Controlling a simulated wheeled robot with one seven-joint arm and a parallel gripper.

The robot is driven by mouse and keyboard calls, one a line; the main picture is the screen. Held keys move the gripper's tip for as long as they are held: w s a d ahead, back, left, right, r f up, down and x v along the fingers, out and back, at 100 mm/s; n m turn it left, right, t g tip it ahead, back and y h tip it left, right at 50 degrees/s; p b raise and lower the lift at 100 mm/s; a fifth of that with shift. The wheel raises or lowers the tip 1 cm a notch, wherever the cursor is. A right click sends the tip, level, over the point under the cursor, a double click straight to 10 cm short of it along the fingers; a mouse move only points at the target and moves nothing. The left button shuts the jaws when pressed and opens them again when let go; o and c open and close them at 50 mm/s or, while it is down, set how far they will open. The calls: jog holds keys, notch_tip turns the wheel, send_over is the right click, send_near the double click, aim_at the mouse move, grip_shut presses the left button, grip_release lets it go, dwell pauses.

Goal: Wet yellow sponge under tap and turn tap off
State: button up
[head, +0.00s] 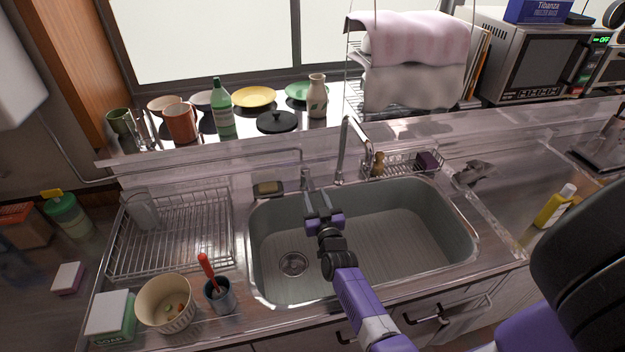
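The tap (343,150) rises behind the sink, with its curved spout turned to the right. No water stream is visible. A tap lever (306,180) stands left of it at the sink's back edge. My gripper (317,195) is over the back left of the sink basin (400,225), just in front of the lever. Its fingers look apart, with nothing visible between them; contact with the lever cannot be told.
A wire drying rack (175,240) lies left of the sink. A small wire basket (400,166) sits behind the sink. The basin looks empty.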

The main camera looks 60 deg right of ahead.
aim_at(310, 181)
jog(key=b+x, duration=0.1)
jog(key=b, duration=0.1)
jog(key=b+x, duration=0.1)
jog(key=b, duration=0.1)
jog(key=shift+d+f, duration=0.25)
jog(key=shift+d, duration=0.05)
jog(key=shift+b+x, duration=0.75)
jog(key=shift+b, duration=0.25)
jog(key=shift+w+d+r+b, duration=0.15)
jog(key=shift+w+d+b, duration=0.3)
jog(key=shift+b, duration=0.2)
jog(key=shift+b+x, duration=0.4)
jog(key=shift+x, duration=0.8)
jog(key=shift+r, duration=0.1)
jog(key=shift+a, duration=0.1)
grip_shut()
